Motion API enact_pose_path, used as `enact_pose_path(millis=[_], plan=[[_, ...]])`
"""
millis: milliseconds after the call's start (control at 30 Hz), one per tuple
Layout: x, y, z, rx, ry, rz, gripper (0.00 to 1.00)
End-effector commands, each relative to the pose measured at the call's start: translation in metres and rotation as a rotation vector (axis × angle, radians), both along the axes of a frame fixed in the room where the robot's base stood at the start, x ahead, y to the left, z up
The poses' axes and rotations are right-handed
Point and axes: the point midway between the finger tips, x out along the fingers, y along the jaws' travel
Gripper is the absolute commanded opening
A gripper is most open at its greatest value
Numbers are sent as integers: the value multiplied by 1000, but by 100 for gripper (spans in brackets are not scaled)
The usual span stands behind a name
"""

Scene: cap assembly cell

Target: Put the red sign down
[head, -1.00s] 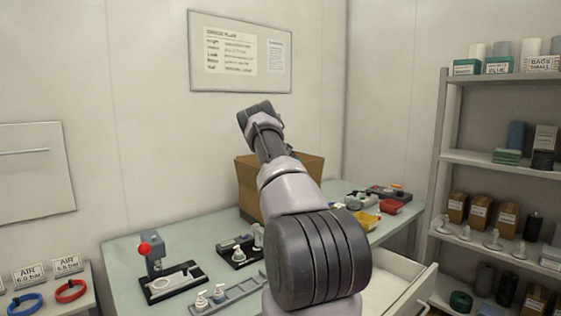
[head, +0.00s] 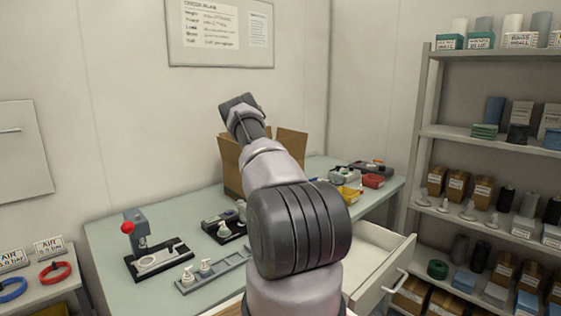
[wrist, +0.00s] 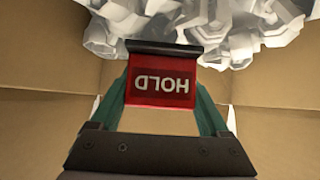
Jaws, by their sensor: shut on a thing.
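The red sign (wrist: 162,87) reads "HOLD" and appears upside down in the wrist view, with a dark strip along its far edge. My gripper (wrist: 162,92) is shut on it, with a green finger at each side. The sign is over the inside of an open cardboard box (head: 291,143), and its far edge is in front of a heap of crumpled whitish pieces (wrist: 200,25). I cannot tell whether it touches them. In the head view my arm hides the sign and much of the box.
The box stands at the back of the green table (head: 110,232). A press with a red knob (head: 128,227), a grey rack (head: 215,272), a yellow bin (head: 347,193) and a red bin (head: 373,181) are on the table. An open drawer (head: 372,262) juts out at front right.

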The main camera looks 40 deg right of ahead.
Motion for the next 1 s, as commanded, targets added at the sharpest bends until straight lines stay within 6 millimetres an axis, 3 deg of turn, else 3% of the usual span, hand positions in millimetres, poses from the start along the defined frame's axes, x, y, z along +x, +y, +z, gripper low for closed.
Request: enact_pose_path(millis=[67, 100, 133, 433, 800, 1000], plan=[[0, 0, -2, 0, 1, 1, 14], [0, 0, -2, 0, 0, 0, 87], [0, 0, -2, 0, 0, 0, 98], [0, 0, 1, 0, 0, 0, 100], [-3, 46, 35, 0, 1, 2, 100], [-5, 59, 45, 0, 1, 1, 100]])
